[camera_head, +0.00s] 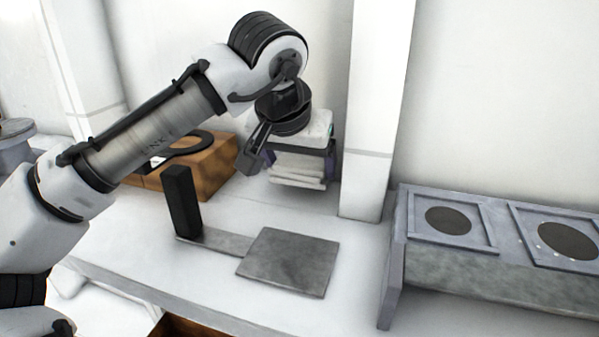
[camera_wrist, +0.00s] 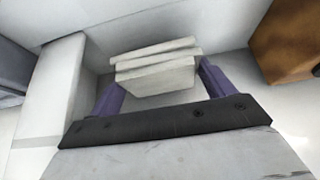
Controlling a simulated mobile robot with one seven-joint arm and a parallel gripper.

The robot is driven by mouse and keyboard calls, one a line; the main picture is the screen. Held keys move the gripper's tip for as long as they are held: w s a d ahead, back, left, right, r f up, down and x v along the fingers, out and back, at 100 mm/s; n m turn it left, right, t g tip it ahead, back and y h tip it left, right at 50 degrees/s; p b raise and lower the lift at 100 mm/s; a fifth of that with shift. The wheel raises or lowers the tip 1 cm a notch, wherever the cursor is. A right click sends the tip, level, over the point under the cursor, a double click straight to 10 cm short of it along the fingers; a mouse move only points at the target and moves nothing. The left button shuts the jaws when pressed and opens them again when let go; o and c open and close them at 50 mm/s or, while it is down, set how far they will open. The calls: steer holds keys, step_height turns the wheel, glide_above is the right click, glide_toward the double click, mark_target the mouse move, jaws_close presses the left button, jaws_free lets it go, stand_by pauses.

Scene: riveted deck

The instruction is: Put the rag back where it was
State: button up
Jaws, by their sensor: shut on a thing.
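The rag is a folded, off-white cloth in several flat layers (camera_head: 298,172), low against the back wall behind the counter. It also shows in the wrist view (camera_wrist: 155,72), upper middle. My gripper (camera_head: 299,160) points down from the end of my arm, its purple fingers on either side of the rag. In the wrist view my gripper (camera_wrist: 160,78) has one finger at each side edge of the cloth, closed on it. Whether the rag's underside touches the counter I cannot tell.
A wooden block with a black ring (camera_head: 205,170) stands left of the rag. A white post (camera_head: 372,120) stands right of it. In front lie a grey plate (camera_head: 290,262) and an upright black handle (camera_head: 181,203). A grey unit with dark discs (camera_head: 490,260) is at right.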

mark_target(296, 166)
steer(key=shift+f, duration=0.85)
steer(key=shift+w+f, duration=0.2)
steer(key=shift+f, duration=0.3)
steer(key=shift+f, duration=0.15)
steer(key=o, duration=0.9)
steer(key=shift+r, duration=0.3)
steer(key=v, duration=1.1)
steer(key=shift+s+a+r, duration=0.1)
steer(key=shift+s+r, duration=0.1)
steer(key=shift+r, duration=0.15)
